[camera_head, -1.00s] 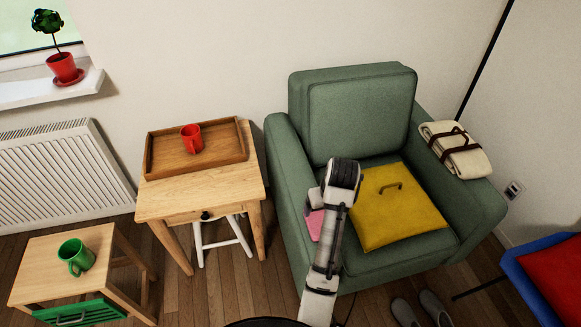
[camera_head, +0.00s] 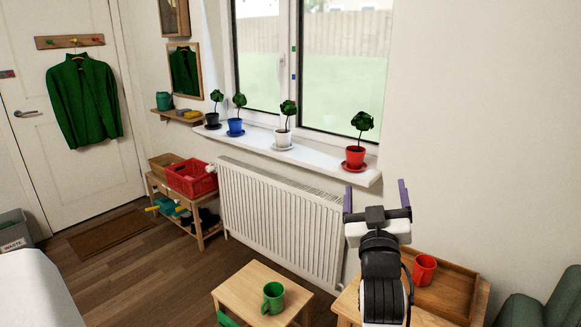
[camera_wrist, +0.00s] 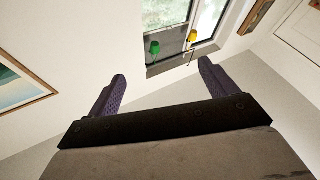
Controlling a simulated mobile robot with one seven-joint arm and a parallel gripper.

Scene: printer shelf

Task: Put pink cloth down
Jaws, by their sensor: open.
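My gripper (camera_head: 377,198) is raised in front of the wall, above the wooden side table with the tray. Its two purple fingers are spread wide with nothing between them. The wrist view also shows the open, empty gripper (camera_wrist: 162,90), facing a window and bare wall. No pink cloth shows in either view now. Only a corner of the green armchair (camera_head: 521,311) is in view at the lower right, and its seat is out of frame.
A wooden tray (camera_head: 455,290) with a red mug (camera_head: 424,269) lies below my gripper. A green mug (camera_head: 273,297) stands on a small table (camera_head: 238,291). A radiator (camera_head: 280,217) is under the windowsill (camera_head: 300,155) with potted plants.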

